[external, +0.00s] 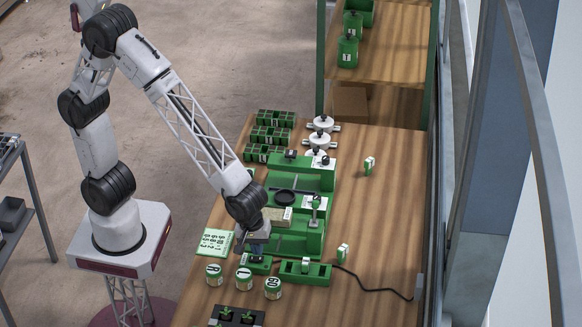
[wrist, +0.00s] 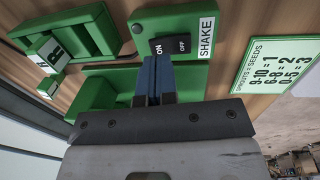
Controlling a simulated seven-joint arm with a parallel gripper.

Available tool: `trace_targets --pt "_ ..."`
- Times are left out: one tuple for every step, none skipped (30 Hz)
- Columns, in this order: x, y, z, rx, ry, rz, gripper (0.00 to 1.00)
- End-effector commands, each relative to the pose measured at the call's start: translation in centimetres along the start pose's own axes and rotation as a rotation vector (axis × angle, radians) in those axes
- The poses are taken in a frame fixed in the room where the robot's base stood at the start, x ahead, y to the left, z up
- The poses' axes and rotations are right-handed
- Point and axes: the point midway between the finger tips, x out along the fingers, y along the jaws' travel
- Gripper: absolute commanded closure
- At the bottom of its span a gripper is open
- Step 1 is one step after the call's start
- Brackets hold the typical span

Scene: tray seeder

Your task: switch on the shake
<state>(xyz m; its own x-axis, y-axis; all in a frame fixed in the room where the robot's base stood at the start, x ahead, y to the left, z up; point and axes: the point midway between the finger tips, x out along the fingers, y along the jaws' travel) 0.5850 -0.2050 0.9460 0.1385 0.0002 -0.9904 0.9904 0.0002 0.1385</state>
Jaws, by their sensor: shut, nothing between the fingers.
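The shake switch shows in the wrist view as a black rocker (wrist: 170,45) marked ON and OFF, set in a green box with a white SHAKE label (wrist: 206,37). My gripper (wrist: 153,62) is shut and empty. Its blue fingertips are at the ON side of the rocker, touching it or very close; I cannot tell which. In the external view my gripper (external: 256,257) is low over the front of the green seeder machine (external: 297,237), and it partly hides the switch box (external: 260,268).
A green holder (external: 318,274) with a block stands right of the switch. Several labelled jars (external: 244,279) stand in front, and a number card (external: 215,242) lies to the left. A black cable (external: 375,289) runs right. The table's right side is mostly clear.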

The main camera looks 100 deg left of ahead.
Motion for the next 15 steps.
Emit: trace_targets --pt "0.6 0.0 0.0 0.000 0.000 -0.001 1.00" --pt "0.9 0.0 0.0 0.000 0.000 -0.001 1.00" --pt "1.2 0.0 0.0 0.000 0.000 -0.001 1.00" --pt "1.4 0.0 0.0 0.000 0.000 -0.001 1.00" --pt "1.6 0.0 0.0 0.000 0.000 -0.001 1.00" --pt "1.7 0.0 0.0 0.000 0.000 -0.001 1.00" --pt "1.8 0.0 0.0 0.000 0.000 0.000 1.00" --pt "1.9 0.0 0.0 0.000 0.000 0.000 1.00" --pt "2.0 0.0 0.0 0.000 0.000 0.000 1.00" --pt "2.0 0.0 0.0 0.000 0.000 0.000 1.00" --pt "2.0 0.0 0.0 0.000 0.000 0.001 1.00" --pt "2.1 0.0 0.0 0.000 0.000 0.001 1.00" --pt "2.1 0.0 0.0 0.000 0.000 0.001 1.00" --pt "2.1 0.0 0.0 0.000 0.000 0.001 1.00" --pt "2.1 0.0 0.0 0.000 0.000 0.001 1.00"
